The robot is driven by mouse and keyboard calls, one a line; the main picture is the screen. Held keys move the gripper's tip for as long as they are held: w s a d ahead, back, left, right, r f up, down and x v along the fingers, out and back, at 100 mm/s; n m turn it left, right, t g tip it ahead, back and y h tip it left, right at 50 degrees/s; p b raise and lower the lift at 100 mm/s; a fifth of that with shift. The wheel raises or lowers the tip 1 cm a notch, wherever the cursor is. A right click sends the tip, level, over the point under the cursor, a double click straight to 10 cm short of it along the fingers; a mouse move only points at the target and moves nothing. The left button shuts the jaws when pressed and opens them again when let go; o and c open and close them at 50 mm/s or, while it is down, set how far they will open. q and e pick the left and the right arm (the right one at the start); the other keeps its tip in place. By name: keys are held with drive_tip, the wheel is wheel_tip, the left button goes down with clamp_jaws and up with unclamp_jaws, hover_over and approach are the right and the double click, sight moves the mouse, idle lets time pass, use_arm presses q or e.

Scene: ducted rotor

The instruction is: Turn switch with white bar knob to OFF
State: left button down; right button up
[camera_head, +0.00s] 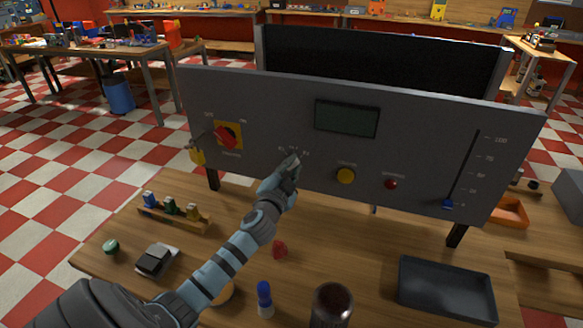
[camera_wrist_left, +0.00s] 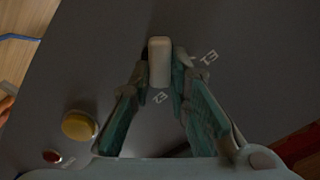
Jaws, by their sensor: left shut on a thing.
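The white bar knob (camera_wrist_left: 159,60) sits on the grey panel (camera_head: 270,100) and shows between my left fingertips in the left wrist view. It lies lengthwise between the fingers there, with small labels beside it that I cannot read surely. My left gripper (camera_head: 290,165) reaches up to the panel below the display in the head view, and largely hides the knob there. The gripper also shows in the left wrist view (camera_wrist_left: 160,78), shut on the knob with a finger on each side. My right gripper is in neither view.
A red rotary switch (camera_head: 228,136) on a yellow plate is at the panel's left. A yellow button (camera_head: 346,176), a red button (camera_head: 391,184) and a blue slider (camera_head: 448,204) lie to the right. A dark tray (camera_head: 446,307) and small parts stand on the wooden table below.

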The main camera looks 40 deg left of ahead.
use_arm(q)
drive_tip(key=shift+s+a+r+n+b, duration=0.15)
drive_tip(key=shift+n+b, duration=1.2)
drive_tip(key=shift+n, duration=0.85)
drive_tip(key=shift+w+a+r+n+b, duration=0.15)
drive_tip(key=shift+n+b, duration=1.15)
drive_tip(key=shift+n, duration=0.9)
drive_tip(key=shift+s+f, duration=0.1)
drive_tip(key=c, duration=1.5)
unclamp_jaws()
drive_tip(key=shift+f, duration=0.1)
drive_tip(key=v, duration=1.2)
